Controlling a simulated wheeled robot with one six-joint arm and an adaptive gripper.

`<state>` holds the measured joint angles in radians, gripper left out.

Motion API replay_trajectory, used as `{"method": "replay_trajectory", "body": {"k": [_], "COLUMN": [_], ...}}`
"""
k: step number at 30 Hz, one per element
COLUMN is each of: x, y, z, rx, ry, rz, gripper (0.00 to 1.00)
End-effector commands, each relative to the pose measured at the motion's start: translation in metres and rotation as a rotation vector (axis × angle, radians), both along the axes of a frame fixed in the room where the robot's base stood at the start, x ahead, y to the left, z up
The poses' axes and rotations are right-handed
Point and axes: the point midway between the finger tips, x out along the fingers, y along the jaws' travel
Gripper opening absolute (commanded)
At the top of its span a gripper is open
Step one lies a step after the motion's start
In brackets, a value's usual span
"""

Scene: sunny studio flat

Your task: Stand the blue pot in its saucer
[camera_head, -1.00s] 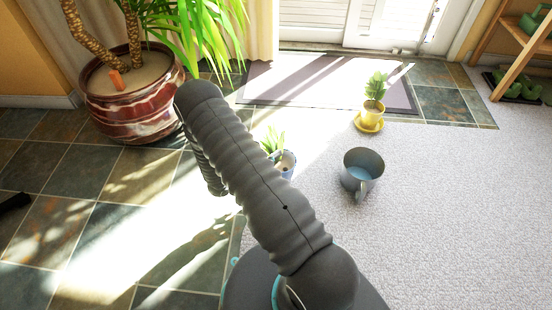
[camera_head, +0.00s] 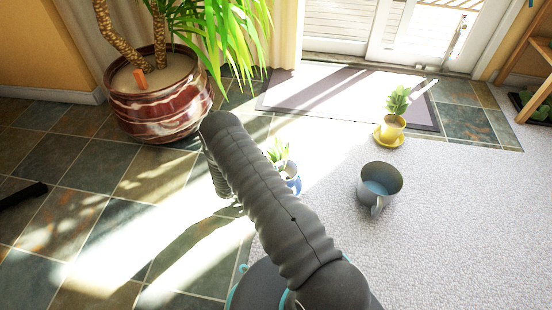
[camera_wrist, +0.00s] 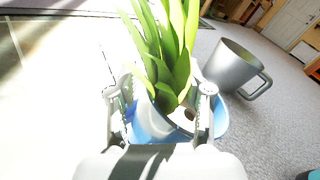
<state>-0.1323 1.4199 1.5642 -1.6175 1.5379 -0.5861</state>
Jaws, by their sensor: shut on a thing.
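The blue pot (camera_wrist: 150,125) holds a green leafy plant (camera_wrist: 172,50) and shows brown soil inside a pale rim. My gripper (camera_wrist: 158,92) is shut on it, one finger on each side, in the wrist view. In the head view the pot and plant (camera_head: 279,153) show partly behind my arm, left of the grey mug. Blue also shows beyond the right finger; I cannot tell whether this is pot or saucer. The saucer cannot be made out separately, and the pot's base is hidden.
A grey mug (camera_head: 366,190) stands on the carpet right of the pot. A yellow pot (camera_head: 391,127) stands in a yellow saucer (camera_head: 388,142) farther back. A large red planter (camera_head: 158,115) stands at the left.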

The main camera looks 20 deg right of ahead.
Motion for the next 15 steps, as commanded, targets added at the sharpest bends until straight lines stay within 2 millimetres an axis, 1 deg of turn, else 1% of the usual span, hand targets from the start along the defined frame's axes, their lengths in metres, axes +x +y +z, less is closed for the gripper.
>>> {"method": "replay_trajectory", "body": {"k": [2, 10, 11, 12, 13, 14, 15], "x": [0.0007, 0.0008, 0.0, 0.0, 0.0001, 0.0001, 0.0], "y": [0.0, 0.0, -0.0001, -0.0001, -0.0001, -0.0001, -0.0001], "z": [-0.0028, -0.0033, -0.005, -0.0047, -0.0047, -0.0047, -0.0046], "rx": [-0.003, -0.003, 0.0, 0.0, 0.0, 0.0, 0.0], "ry": [-0.003, -0.003, -0.001, -0.001, -0.001, -0.001, -0.001], "rz": [-0.001, 0.0, 0.0, 0.0, 0.0, 0.0, 0.0], "gripper": [0.0, 0.0, 0.55, 0.65, 0.72, 0.76, 0.76]}}
